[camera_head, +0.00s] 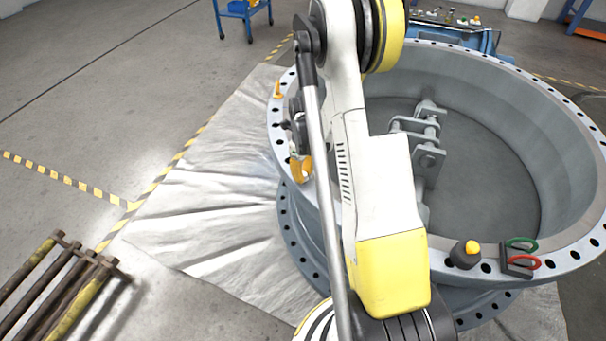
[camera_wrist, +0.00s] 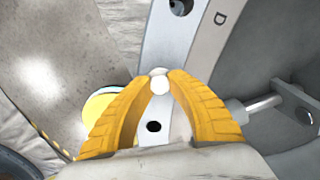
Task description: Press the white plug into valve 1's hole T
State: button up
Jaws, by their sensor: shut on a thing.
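My gripper (camera_wrist: 160,76) is shut on the white plug (camera_wrist: 159,85), which shows as a small white ball between the yellow fingertips. The plug is over the flange rim of the valve (camera_wrist: 165,45); I cannot tell whether it touches the rim or is in a hole. A dark hole (camera_wrist: 153,127) shows between the fingers, nearer the palm. In the head view my gripper (camera_head: 301,168) is at the left rim of the big grey valve (camera_head: 562,96), partly behind my arm. The plug is not discernible there.
An orange piece (camera_head: 277,90) stands on the left rim. Pipes (camera_head: 55,275) lie lower left.

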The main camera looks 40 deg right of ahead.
jog(key=shift+f, duration=0.2)
jog(key=shift+f, duration=0.25)
jog(key=o, duration=1.4)
jog(key=shift+o, duration=0.2)
jog(key=shift+r+p, duration=1.7)
jog(key=shift+r, duration=1.35)
